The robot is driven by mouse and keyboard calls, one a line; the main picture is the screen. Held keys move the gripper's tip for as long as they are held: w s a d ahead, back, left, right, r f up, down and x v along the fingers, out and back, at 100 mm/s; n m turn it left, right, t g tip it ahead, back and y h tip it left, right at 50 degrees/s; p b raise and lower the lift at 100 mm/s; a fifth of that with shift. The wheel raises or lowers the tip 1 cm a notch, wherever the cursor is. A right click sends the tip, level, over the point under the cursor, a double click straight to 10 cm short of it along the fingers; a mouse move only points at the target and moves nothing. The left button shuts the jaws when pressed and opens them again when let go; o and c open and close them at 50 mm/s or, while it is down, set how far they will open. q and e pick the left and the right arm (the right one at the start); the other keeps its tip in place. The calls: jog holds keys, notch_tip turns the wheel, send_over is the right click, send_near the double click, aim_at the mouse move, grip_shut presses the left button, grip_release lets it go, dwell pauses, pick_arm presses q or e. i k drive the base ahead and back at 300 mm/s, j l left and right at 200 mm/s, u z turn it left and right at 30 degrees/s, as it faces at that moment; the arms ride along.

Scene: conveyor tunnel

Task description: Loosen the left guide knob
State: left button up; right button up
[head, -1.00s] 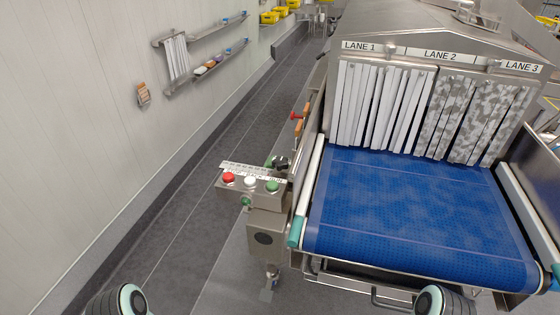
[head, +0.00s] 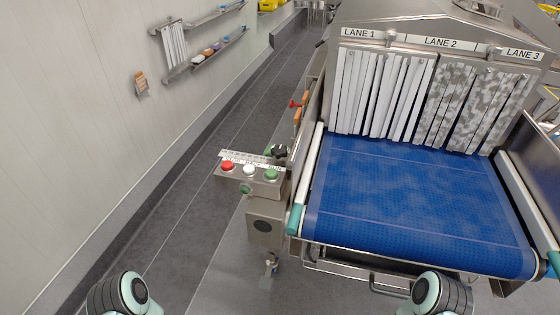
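A black knob (head: 279,151) sits just behind the control box, at the left side of the conveyor; it looks like the left guide knob, but it is small and its fixing is hard to make out. The white left guide rail (head: 310,172) runs along the left edge of the blue belt and ends in a teal tip. Parts of both my arms show at the bottom left and bottom right, well apart from the knob. Neither gripper's fingers are in view.
The control box (head: 252,181) carries red, white and green buttons in front of the knob. A red handle (head: 294,104) stands farther back. White strip curtains (head: 385,93) hang over the blue belt (head: 420,205). Grey floor lies open between the box and the left wall.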

aim_at(279, 152)
jog(key=i+j+z, duration=0.3)
jog(key=j+z, duration=0.3)
jog(key=j, duration=0.15)
jog(key=i+j+z, duration=0.15)
jog(key=j+z, duration=0.5)
jog(key=j, duration=0.2)
